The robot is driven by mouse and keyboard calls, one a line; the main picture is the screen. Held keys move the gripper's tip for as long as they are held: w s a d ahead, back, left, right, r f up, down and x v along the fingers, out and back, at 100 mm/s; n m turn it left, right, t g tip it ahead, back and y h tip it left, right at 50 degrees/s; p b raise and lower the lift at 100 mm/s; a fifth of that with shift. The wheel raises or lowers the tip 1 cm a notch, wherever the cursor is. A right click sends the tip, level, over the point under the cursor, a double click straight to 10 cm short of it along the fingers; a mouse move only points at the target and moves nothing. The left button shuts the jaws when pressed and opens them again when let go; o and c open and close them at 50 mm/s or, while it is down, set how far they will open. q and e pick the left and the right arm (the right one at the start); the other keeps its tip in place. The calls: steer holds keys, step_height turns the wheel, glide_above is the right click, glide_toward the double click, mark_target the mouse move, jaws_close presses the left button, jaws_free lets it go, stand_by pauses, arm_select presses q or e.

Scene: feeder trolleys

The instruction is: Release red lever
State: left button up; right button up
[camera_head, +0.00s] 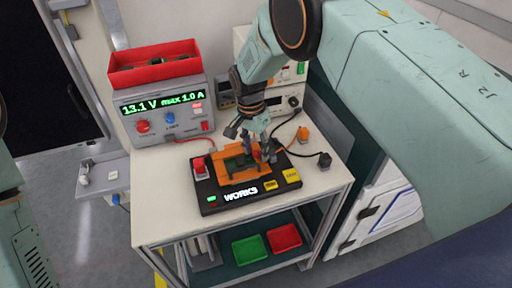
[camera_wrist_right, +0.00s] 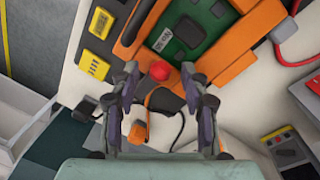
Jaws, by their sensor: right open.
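The black test station (camera_head: 225,203), marked "WORKS", stands on the trolley top with an orange frame around a green circuit board (camera_head: 238,163). The red lever's round knob (camera_head: 257,153) is at the right side of the orange frame, partly hidden by my right gripper (camera_head: 259,150). In the right wrist view, the red knob (camera_wrist_right: 160,70) lies just beyond and between the fingertips of my right gripper (camera_wrist_right: 160,82). The fingers are apart and hold nothing; whether one touches the knob I cannot tell. My left gripper is out of view.
A power supply (camera_head: 165,112) with a red bin (camera_head: 155,66) on top stands behind left. The front trolley top is clear.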

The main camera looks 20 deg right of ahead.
steer(key=shift+s+a+r, duration=0.1)
steer(key=shift+s+a, duration=0.05)
steer(key=shift+c, duration=1.2)
steer(key=shift+d, duration=0.25)
steer(key=c, duration=0.4)
steer(key=shift+a, duration=0.1)
jaws_close()
steer(key=shift+w, duration=0.2)
